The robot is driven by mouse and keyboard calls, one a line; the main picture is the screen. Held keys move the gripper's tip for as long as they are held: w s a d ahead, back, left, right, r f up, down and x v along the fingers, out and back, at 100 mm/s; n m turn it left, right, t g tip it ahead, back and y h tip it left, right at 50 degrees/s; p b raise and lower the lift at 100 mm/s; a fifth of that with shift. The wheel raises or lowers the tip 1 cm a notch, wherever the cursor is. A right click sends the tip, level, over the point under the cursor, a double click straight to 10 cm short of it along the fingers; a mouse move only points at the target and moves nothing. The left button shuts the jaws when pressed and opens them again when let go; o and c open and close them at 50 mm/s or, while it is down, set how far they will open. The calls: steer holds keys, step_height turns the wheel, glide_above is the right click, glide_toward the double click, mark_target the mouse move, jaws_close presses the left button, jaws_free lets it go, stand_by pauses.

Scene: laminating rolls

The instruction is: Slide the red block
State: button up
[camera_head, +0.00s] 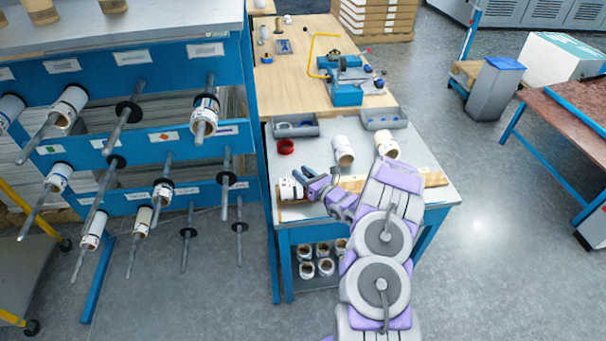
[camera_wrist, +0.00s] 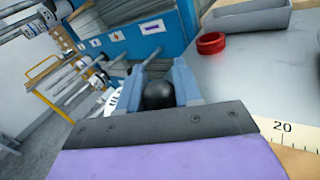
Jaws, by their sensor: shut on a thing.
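No plain red block is clear to me. The red thing on the grey bench is a round, ring-like piece (camera_head: 286,146). It also shows in the wrist view (camera_wrist: 211,43), beyond my fingers to the right and apart from them. My gripper (camera_head: 309,187) is low over the bench's left edge, beside a white roll with a dark-marked label (camera_head: 290,190). In the wrist view my gripper (camera_wrist: 158,75) is shut on a dark rounded thing (camera_wrist: 158,95) between its fingers. Whether this belongs to the white roll, I cannot tell.
A wooden measuring strip (camera_head: 352,184) with a scale lies along the bench front. Two white rolls (camera_head: 343,151) (camera_head: 386,145) stand behind it. Grey trays (camera_head: 296,126) (camera_head: 383,118) are at the back. A blue rack (camera_head: 160,135) with protruding rods stands left.

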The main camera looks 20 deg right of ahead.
steer(key=shift+d, duration=0.1)
jaws_close()
steer(key=shift+d, duration=0.15)
